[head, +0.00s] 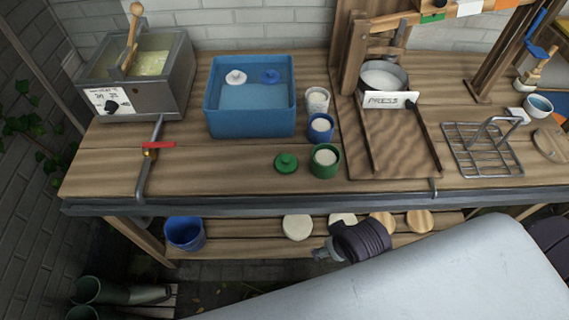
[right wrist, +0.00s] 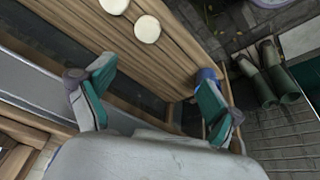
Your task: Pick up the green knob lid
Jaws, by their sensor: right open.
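The green knob lid (head: 286,167) lies flat on the wooden tabletop, knob up, just left of a green cup (head: 325,170) with white contents. Nothing covers it. My right gripper (head: 322,254) is in front of the table's front edge, below and right of the lid in the head view, and apart from it. In the right wrist view its two fingers (right wrist: 157,72) are spread with nothing between them. The lid does not show in that view. My left gripper is not in view.
Behind the lid are a blue tub (head: 252,124) with a white and a blue lid in it, a blue cup (head: 320,133) and a white cup (head: 317,95). A red-handled clamp (head: 158,145) is at left. Tabletop left of the lid is clear.

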